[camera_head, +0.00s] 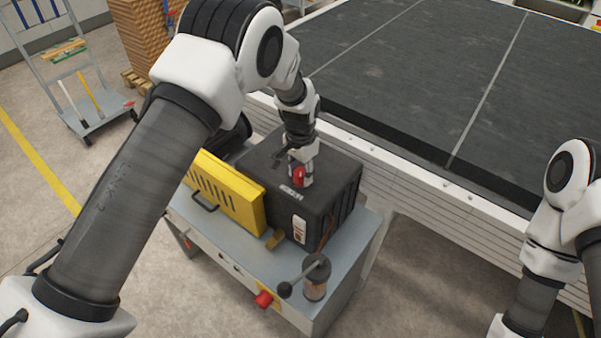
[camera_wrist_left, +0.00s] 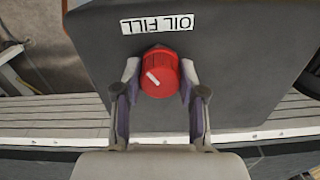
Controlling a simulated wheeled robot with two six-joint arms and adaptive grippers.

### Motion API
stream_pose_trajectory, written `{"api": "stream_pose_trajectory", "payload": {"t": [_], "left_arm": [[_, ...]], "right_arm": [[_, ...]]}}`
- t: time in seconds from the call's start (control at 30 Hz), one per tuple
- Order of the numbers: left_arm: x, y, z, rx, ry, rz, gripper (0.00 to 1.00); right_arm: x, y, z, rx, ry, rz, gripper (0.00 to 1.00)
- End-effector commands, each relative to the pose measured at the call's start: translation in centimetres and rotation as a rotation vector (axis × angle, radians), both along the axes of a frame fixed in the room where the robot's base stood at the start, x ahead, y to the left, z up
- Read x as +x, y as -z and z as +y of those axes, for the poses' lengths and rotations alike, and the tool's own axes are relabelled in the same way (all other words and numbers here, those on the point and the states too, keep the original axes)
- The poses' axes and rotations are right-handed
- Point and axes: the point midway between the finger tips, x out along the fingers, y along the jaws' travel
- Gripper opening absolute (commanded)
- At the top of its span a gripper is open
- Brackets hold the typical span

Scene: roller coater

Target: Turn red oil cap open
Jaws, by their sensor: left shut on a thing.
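The red oil cap (camera_head: 299,176) sits on top of the dark grey oil tank (camera_head: 340,178). In the left wrist view the red cap (camera_wrist_left: 159,73) is round with ridged sides and a white line that slants on its face. An OIL FILL label (camera_wrist_left: 157,24) is on the tank beside it. My left gripper (camera_head: 300,172) points down at the cap; in the left wrist view its two fingers (camera_wrist_left: 160,82) are on either side of the cap, shut on it. My right arm shows at the right edge, but its gripper is outside the view.
A yellow vented guard (camera_head: 228,191) stands left of the tank on a grey machine base (camera_head: 345,262). The large dark-topped machine bed (camera_head: 420,70) lies behind.

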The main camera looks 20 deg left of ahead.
Motion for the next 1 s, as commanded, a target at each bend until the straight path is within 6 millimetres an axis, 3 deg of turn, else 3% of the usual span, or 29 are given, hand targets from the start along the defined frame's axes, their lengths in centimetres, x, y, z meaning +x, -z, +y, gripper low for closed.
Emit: {"api": "stream_pose_trajectory", "payload": {"t": [1.0], "left_arm": [[-0.4,0.5,0.0,0.003,-0.961,0.010,0.06]], "right_arm": [[0.0,1.5,0.0,0.000,0.000,0.000,0.40]]}}
